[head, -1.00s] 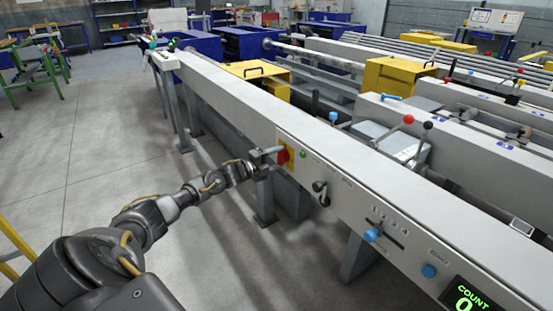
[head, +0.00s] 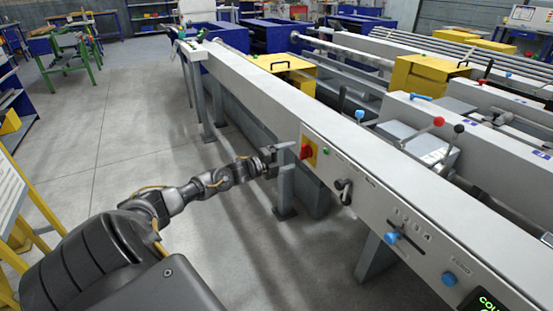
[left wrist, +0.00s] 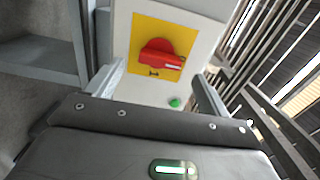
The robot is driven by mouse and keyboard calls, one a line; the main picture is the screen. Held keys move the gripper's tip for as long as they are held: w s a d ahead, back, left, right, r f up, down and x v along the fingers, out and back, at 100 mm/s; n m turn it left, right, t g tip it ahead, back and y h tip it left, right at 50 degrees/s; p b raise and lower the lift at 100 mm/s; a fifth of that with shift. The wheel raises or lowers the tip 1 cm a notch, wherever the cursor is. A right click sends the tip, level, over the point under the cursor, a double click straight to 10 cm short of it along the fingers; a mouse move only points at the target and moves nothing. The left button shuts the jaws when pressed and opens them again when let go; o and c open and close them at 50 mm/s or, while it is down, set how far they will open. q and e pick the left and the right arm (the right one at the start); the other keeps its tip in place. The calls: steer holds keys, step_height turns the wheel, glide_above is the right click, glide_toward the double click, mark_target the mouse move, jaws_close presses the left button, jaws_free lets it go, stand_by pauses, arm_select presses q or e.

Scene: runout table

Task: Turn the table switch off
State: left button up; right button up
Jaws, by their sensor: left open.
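The table switch is a red rotary knob (head: 307,151) on a yellow plate (head: 311,143), set in the grey front panel of the long table. In the left wrist view the red knob (left wrist: 160,54) lies ahead, between the finger lines, its handle roughly crosswise with a pale mark near its right end. My left gripper (head: 287,158) is open and empty, just left of the switch, with a small gap. Both its fingers (left wrist: 160,72) show in the left wrist view, apart. My right gripper is not in view.
A green light (head: 326,151) sits right of the switch. Further right on the panel are a black lever (head: 344,190), a blue slider knob (head: 391,238) and a blue button (head: 449,279). The floor left of the table is open. A yellow frame (head: 20,240) stands at the far left.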

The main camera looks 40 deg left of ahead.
arm_select(q)
steer(key=v, duration=0.6)
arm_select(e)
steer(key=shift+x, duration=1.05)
